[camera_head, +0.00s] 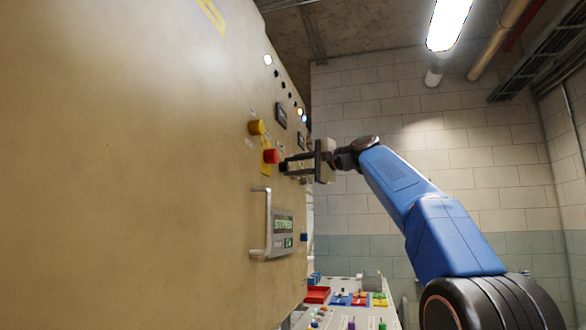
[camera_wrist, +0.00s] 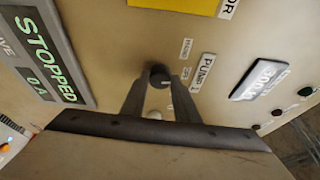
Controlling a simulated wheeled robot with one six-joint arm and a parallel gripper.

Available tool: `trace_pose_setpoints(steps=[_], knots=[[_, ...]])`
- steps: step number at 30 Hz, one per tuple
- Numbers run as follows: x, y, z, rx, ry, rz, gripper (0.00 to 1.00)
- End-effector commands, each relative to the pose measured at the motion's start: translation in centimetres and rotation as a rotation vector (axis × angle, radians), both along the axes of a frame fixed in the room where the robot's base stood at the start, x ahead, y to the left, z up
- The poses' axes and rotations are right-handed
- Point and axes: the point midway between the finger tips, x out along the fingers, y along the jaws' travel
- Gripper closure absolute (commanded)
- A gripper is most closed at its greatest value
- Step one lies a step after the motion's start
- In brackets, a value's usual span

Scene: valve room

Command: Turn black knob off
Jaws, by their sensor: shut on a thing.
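The black knob (camera_wrist: 160,78) sits on the tan panel next to a label reading PUMP 1. In the wrist view my gripper (camera_wrist: 158,82) has its two fingers on either side of the knob and is shut on it. In the head view my gripper (camera_head: 290,165) reaches the panel from the right, and the black knob (camera_head: 283,167) shows partly at its fingertips, just right of a red button. The knob's pointer is hidden, so I cannot tell its setting. A display (camera_wrist: 42,55) reads STOPPED and 0 A.
A red button (camera_head: 271,157) on a yellow plate and a yellow button (camera_head: 257,127) are close to my gripper. A metal handle (camera_head: 262,222) sticks out below. A bench (camera_head: 345,312) with small coloured items stands lower down. Free air lies right of the panel.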

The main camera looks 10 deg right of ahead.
Motion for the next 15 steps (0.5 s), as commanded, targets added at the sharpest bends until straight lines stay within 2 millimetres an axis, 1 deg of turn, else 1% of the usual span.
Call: trace_pose_setpoints(steps=[6,15], knots=[[0.07,-0.04,-0.01,0.042,0.076,-0.001,0.95],[0.06,-0.02,0.01,0.064,0.113,0.0,0.95]])
